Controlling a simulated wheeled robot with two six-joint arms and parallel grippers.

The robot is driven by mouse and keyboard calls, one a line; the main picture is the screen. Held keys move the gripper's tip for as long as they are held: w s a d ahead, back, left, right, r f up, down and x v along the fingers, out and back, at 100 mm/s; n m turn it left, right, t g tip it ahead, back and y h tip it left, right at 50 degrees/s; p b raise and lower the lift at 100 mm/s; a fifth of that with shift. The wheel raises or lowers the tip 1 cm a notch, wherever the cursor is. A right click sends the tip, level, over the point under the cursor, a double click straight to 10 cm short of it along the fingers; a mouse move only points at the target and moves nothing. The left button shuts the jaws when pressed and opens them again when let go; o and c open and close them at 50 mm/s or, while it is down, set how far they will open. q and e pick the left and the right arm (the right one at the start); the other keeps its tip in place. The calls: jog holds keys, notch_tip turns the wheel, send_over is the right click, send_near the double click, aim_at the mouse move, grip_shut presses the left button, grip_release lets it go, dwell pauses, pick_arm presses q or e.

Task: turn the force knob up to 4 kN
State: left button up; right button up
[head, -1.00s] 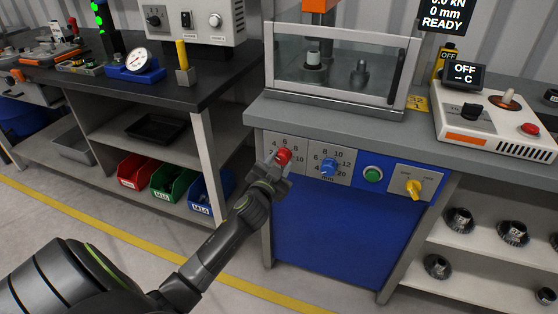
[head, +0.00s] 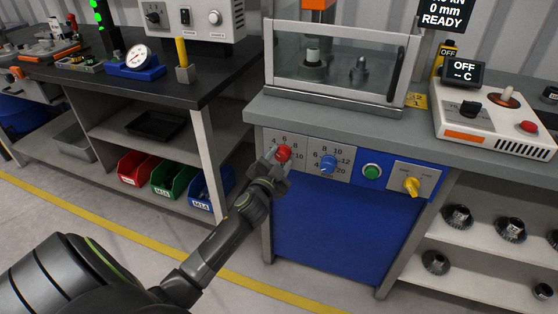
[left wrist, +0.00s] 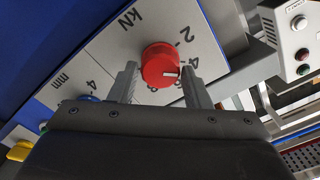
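The red force knob (left wrist: 160,66) sits on a pale dial plate (left wrist: 108,50) marked kN in the left wrist view. Its white pointer line points right, close to the 4 mark; I cannot tell whether it is exactly on it. In the head view the red knob (head: 284,152) is at the left of the press's front panel. My left gripper (left wrist: 162,84) is open, one finger on each side of the knob, with small gaps showing. In the head view my left gripper (head: 273,168) partly covers the dial. My right gripper is not in view.
Right of the force dial are a blue mm knob (head: 328,164), a green button (head: 372,171) and a yellow switch (head: 411,186). The guarded press (head: 340,62) stands above. A display (head: 445,12) reads READY, its top line cut off. Bins stand on the left shelf.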

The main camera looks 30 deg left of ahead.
pick_arm(q)
jog(key=shift+o, duration=1.4)
jog(key=shift+s, duration=0.1)
jog(key=v, duration=1.7)
jog(key=shift+d, duration=0.15)
jog(key=shift+s, duration=0.1)
